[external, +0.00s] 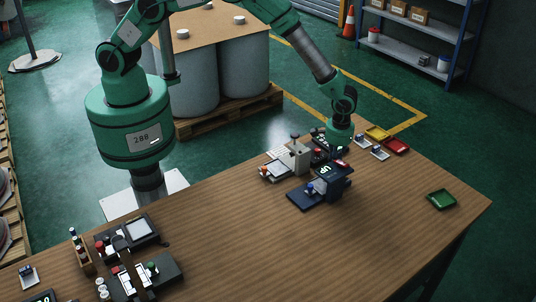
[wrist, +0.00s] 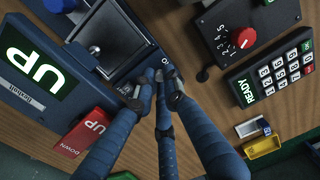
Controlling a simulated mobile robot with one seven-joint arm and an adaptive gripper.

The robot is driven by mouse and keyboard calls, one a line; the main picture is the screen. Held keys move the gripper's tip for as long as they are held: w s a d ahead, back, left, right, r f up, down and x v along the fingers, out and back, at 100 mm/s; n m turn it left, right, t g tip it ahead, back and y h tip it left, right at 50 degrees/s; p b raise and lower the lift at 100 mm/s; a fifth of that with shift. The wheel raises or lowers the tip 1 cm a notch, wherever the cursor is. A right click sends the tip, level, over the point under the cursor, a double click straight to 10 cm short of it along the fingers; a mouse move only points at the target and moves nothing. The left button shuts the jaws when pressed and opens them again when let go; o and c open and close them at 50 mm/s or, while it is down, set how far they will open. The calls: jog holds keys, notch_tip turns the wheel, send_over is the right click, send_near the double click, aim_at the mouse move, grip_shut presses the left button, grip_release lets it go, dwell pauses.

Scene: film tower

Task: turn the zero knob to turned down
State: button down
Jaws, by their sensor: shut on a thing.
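The zero knob sits on the front edge of a dark blue device (wrist: 140,62); the fingertips hide nearly all of it in the wrist view, so its turn cannot be read. My gripper (wrist: 158,90) has its blue fingers closed together there, beside a small white mark on the panel.
A red switch (wrist: 84,133) marked UP and DOWN is close to the fingers. To the right are a box with a red dial knob (wrist: 243,38) and a keypad (wrist: 272,75) reading READY. A yellow tray (wrist: 263,147) lies below. The table's right part, around a green tray (external: 441,199), is mostly clear.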

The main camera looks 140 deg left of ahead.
jog(key=shift+w+a+r, duration=0.1)
jog(key=shift+a, duration=0.05)
jog(key=c, duration=1.8)
grip_release()
jog(key=shift+m, duration=0.4)
